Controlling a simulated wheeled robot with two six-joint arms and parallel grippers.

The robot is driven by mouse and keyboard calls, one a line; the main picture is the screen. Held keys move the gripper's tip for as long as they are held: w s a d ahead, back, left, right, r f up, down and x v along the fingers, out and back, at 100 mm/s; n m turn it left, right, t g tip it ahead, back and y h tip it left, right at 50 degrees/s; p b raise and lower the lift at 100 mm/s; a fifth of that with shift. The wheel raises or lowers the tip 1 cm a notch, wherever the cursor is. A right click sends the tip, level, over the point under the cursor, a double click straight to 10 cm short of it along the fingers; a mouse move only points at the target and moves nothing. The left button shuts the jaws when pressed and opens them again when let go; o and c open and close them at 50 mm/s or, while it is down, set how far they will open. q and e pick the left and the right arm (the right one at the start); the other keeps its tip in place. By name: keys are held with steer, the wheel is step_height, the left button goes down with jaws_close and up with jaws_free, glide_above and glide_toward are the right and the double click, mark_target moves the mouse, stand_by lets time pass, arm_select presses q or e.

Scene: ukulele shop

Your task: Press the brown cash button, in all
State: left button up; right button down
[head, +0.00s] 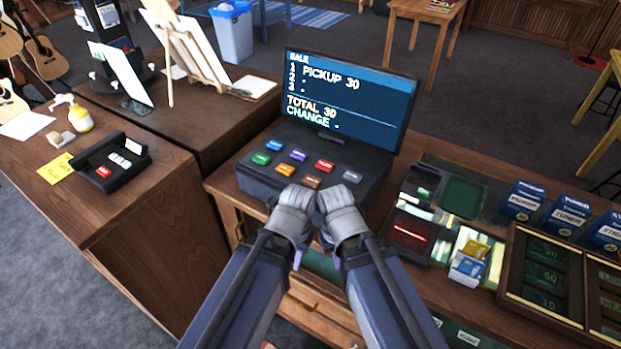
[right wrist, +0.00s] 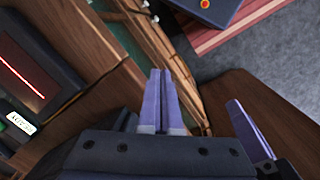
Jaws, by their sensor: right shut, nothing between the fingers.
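The cash register (head: 250,185) stands on the counter with a keypad of coloured buttons. The brown button (head: 312,181) is in its front row, between the orange button (head: 286,169) and the grey button (head: 352,176). The screen (head: 345,95) reads SALE, PICKUP 30, TOTAL 30, and CHANGE with a dash. My right gripper (right wrist: 162,75) is shut and empty, pointing down in front of the register; its fingers are mostly hidden in the head view. My left gripper (head: 297,260) is beside it, its fingers mostly hidden; one finger shows in the right wrist view.
A card terminal (head: 412,228) with a red line and a small pack (head: 467,270) lie right of my arms. Tuner boxes (head: 567,215) and a wooden price tray (head: 512,255) stand farther right. A small black device (head: 127,172) with buttons sits on the left counter.

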arm_select(q)
jaws_close()
stand_by(1.3)
